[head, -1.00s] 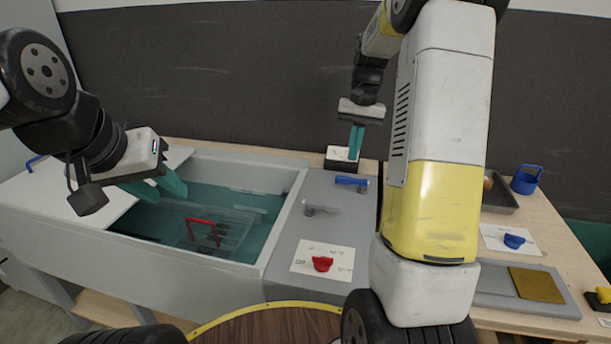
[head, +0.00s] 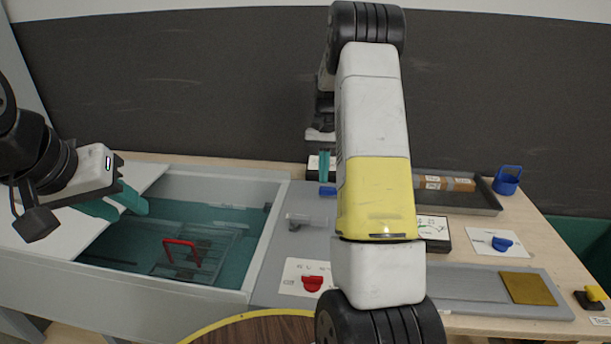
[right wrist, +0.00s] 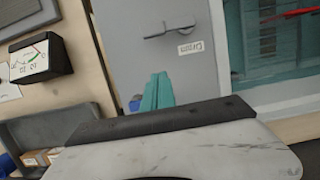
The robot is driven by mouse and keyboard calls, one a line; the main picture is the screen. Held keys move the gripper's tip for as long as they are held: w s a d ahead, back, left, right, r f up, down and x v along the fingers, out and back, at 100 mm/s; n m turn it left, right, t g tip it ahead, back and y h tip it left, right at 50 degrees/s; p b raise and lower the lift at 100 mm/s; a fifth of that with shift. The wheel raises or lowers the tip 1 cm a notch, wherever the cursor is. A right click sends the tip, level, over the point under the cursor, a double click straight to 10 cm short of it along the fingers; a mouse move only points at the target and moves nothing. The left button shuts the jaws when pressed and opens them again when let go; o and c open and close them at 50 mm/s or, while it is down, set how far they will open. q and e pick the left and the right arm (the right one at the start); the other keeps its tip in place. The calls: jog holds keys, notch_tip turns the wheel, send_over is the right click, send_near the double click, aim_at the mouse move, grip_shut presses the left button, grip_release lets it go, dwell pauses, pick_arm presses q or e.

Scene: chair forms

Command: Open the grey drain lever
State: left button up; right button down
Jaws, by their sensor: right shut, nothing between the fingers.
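The grey drain lever (head: 307,221) lies on the grey panel (head: 263,285) right of the water basin. In the right wrist view the lever (right wrist: 167,29) sits beside a label reading "Drain" (right wrist: 195,48). My right gripper (head: 323,166) is shut and empty, above the back of the panel and apart from the lever. Its teal fingers (right wrist: 158,92) point towards the panel in the right wrist view. My left gripper (head: 118,203) is open and empty over the left part of the basin, by the white board.
A blue lever (head: 327,191) is partly hidden behind my right arm. A red knob on a card (head: 312,284) is at the panel's front. The basin (head: 240,232) holds water and a red-handled basket (head: 181,252). A dark tray (head: 477,200) and blue cup (head: 507,180) stand right.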

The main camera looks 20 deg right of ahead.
aim_at(309, 220)
jog(key=x, duration=0.7)
jog(key=shift+f, duration=0.2)
jog(key=s, duration=0.1)
jog(key=s+a, duration=0.1)
jog(key=s, duration=0.1)
jog(key=shift+a+f, duration=0.2)
jog(key=shift+f, duration=0.1)
jog(key=shift+s+a, duration=0.25)
jog(key=shift+s, duration=0.15)
